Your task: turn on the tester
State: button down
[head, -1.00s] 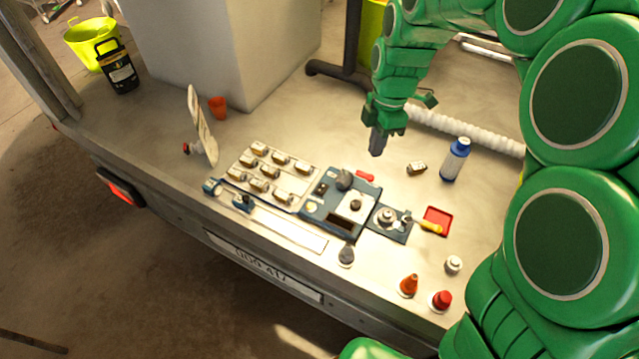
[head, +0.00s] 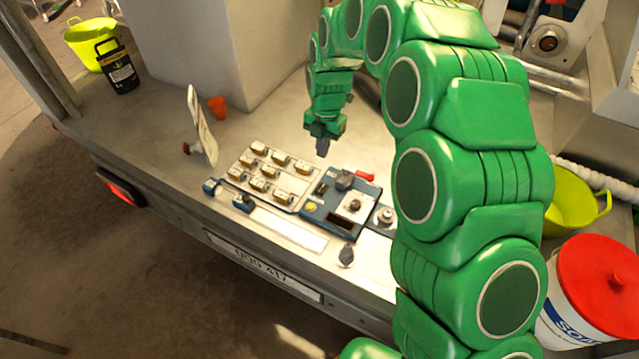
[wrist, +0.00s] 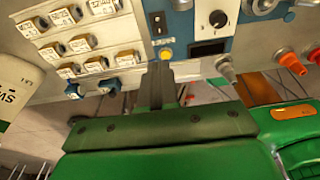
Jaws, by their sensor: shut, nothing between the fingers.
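The tester, a blue box (head: 322,214), lies on the pale deck. Its top bears a white plate (head: 365,206) with a dark knob, a yellow button (head: 311,207) and a small dark switch (head: 321,188). My arm hides the deck right of the tester.
A tray of several labelled blocks (head: 236,176) adjoins the tester's left side. A red-handled item (head: 364,176) lies behind it, and a dark-knobbed piece (head: 346,254) stands in front. A tilted white board (head: 202,125) and orange cup (head: 217,107) stand further left.

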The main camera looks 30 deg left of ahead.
aim_at(319, 191)
dwell(0.3)
jog(key=f, duration=0.4)
jog(key=s+f, duration=0.1)
jog(key=f, duration=0.8)
jog(key=shift+s+f, duration=0.2)
jog(key=shift+s, duration=0.1)
jog(key=shift+f, duration=0.25)
jog(key=shift+s, duration=0.1)
jog(key=shift+s+f, duration=0.1)
jog(key=shift+f, duration=0.2)
jog(key=shift+w, duration=0.2)
